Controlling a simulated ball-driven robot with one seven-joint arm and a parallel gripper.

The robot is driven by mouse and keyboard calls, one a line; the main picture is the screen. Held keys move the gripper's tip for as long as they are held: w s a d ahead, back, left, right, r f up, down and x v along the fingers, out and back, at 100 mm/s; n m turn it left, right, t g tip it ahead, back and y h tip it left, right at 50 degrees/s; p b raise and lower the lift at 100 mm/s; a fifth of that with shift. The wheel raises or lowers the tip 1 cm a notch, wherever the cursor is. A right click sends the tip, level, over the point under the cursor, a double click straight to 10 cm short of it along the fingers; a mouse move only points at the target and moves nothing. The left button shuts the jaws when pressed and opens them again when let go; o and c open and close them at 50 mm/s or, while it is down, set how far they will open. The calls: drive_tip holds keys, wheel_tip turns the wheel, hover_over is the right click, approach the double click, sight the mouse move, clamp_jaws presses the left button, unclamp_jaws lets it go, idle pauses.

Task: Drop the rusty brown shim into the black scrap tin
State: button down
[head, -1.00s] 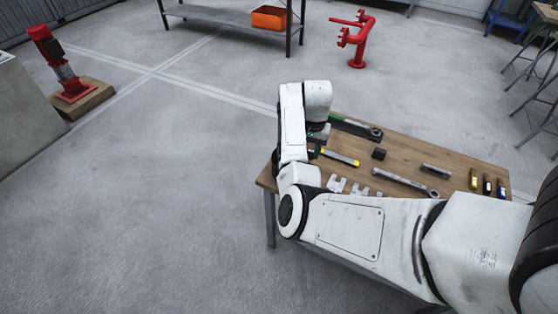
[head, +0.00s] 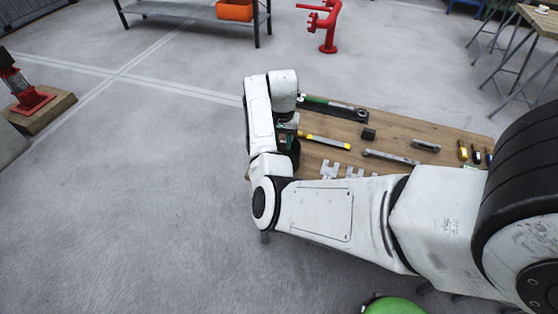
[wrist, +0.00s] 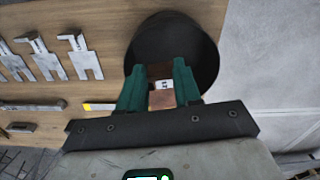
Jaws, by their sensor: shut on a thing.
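My gripper (wrist: 160,92) is shut on the rusty brown shim (wrist: 162,102), which shows between the green fingers with a white marked patch on it. The black scrap tin (wrist: 203,48) is round and open at the top. In the wrist view the fingertips and shim lie over the tin's near part; I cannot tell how high above its rim they are. In the head view my gripper (head: 287,128) is at the left end of the wooden table, and my arm hides the shim and most of the tin.
The wooden table (head: 400,128) also holds a black-and-green tool (head: 335,108), a yellow-marked tool (head: 325,141), a small dark block (head: 368,133), a wrench (head: 390,157) and grey slotted shims (wrist: 45,58). Open floor (head: 130,200) lies left of the table.

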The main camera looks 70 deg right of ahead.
drive_tip(key=shift+f+b, duration=0.35)
drive_tip(key=shift+f, duration=0.3)
drive_tip(key=c, duration=0.7)
unclamp_jaws()
drive_tip(key=shift+r, duration=0.1)
wheel_tip(320, 180, up, 11)
drive_tip(key=shift+f, duration=0.2)
